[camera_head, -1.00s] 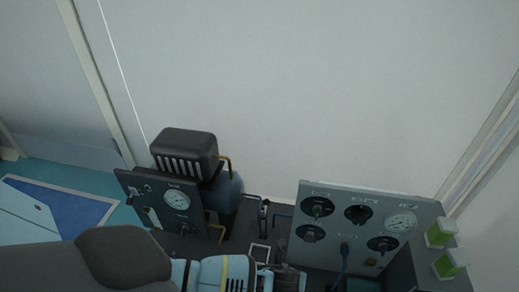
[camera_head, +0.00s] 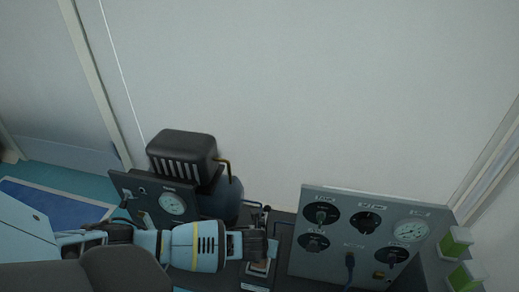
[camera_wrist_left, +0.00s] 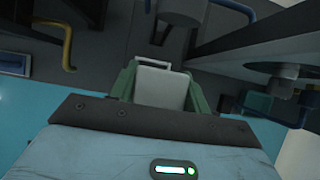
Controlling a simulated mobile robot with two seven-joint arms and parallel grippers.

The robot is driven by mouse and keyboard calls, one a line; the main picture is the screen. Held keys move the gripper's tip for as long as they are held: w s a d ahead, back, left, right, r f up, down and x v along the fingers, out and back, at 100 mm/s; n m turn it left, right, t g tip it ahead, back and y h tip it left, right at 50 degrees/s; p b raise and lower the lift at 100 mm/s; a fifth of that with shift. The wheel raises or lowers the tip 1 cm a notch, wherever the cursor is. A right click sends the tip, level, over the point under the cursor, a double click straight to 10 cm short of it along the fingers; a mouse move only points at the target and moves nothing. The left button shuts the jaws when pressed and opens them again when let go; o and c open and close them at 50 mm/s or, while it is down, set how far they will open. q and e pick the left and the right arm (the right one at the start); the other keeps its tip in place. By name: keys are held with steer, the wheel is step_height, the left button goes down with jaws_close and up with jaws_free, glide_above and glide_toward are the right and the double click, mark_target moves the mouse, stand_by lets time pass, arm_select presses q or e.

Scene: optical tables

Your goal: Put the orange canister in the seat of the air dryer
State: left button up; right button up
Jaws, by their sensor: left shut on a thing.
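My left gripper (camera_head: 264,247) is low over the dark base of the equipment, between the black-topped unit and the grey control panel. In the left wrist view, its green fingers (camera_wrist_left: 160,92) are shut on a pale grey block (camera_wrist_left: 160,84). A thin light frame shows at the block's far end. I cannot tell whether this block is part of the canister, and no orange surface shows in any view. I cannot identify the seat of the air dryer with certainty. My right gripper is not in view.
The black ribbed unit (camera_head: 182,146) with a gauge panel (camera_head: 166,203) and dark tank (camera_head: 221,198) stands left of my gripper. The grey control panel (camera_head: 352,258) with knobs stands right. Green-and-white blocks (camera_head: 456,243) sit far right. A pale wall (camera_head: 320,90) is behind.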

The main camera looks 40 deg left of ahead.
arm_select(q)
steer(key=f+b, duration=0.1)
steer(key=a+f+b, duration=0.1)
steer(key=f, duration=0.1)
steer(key=shift+w+f, duration=0.1)
steer(key=shift+w, duration=0.05)
steer(key=shift+f+b, duration=0.3)
steer(key=shift+r, duration=0.1)
steer(key=o, duration=0.8)
steer(key=shift+c, duration=0.2)
steer(key=o, duration=0.3)
steer(key=shift+o, duration=0.2)
